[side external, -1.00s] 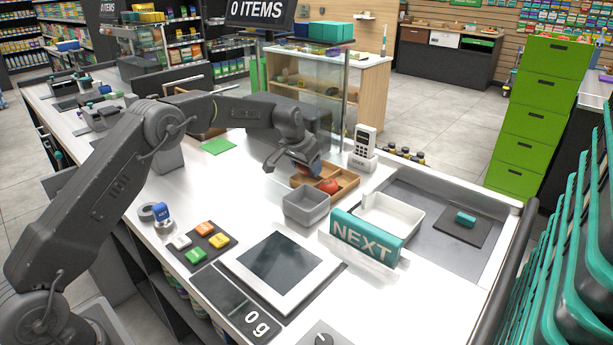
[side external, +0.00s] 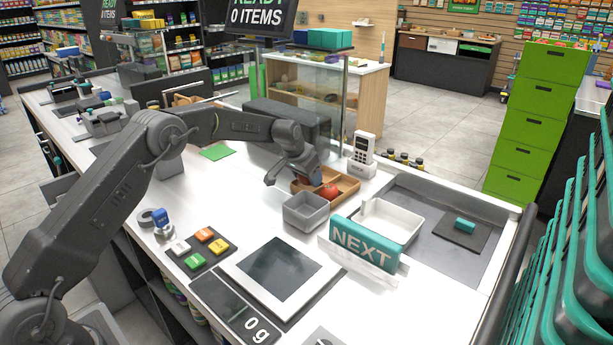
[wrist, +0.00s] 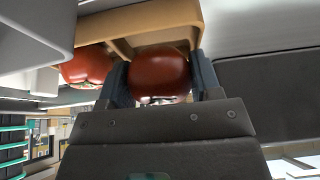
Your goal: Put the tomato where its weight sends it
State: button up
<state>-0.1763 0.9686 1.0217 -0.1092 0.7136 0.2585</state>
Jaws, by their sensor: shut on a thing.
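My gripper (wrist: 160,85) is shut on a red tomato (wrist: 158,72), which sits between the two blue-grey fingers in the wrist view. In the side view my gripper (side external: 303,181) is at the left part of a wooden divided tray (side external: 346,184), and the held tomato is mostly hidden there. A second red tomato (side external: 329,190) lies in the tray to the right of my gripper; it also shows in the wrist view (wrist: 87,66). A scale with a dark plate (side external: 281,265) stands in front, bare, and its display (side external: 256,328) reads 0 g.
A grey bin (side external: 305,212) stands just in front of the tray. A teal NEXT bar (side external: 362,245) and a white tray (side external: 391,222) are to the right. Coloured buttons (side external: 203,235) lie left of the scale. A card reader (side external: 364,150) stands behind.

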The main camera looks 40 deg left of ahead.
aim_at(304, 187)
jog(key=o, duration=0.8)
jog(key=f, duration=0.1)
jog(key=s+f, duration=0.1)
jog(key=f, duration=0.1)
jog(key=shift+s+f+g, duration=0.1)
jog(key=shift+f+g, duration=0.15)
jog(key=shift+g, duration=0.15)
jog(key=shift+o, duration=1.2)
jog(key=shift+a, duration=0.1)
jog(key=shift+r, duration=0.45)
jog(key=v, duration=1.3)
jog(key=s+d+r, duration=0.4)
jog(key=s+r, duration=0.2)
jog(key=s, duration=0.2)
jog(key=s+d+r, duration=0.3)
jog(key=s+r, duration=0.2)
jog(key=s, duration=0.4)
jog(key=s+d+f, duration=0.2)
jog(key=s, duration=0.9)
jog(key=s+d+f+t, duration=0.1)
jog(key=s, duration=1)
jog(key=shift+s+d+f, duration=0.15)
jog(key=shift+d+f, duration=0.2)
jog(key=shift+f, duration=0.05)
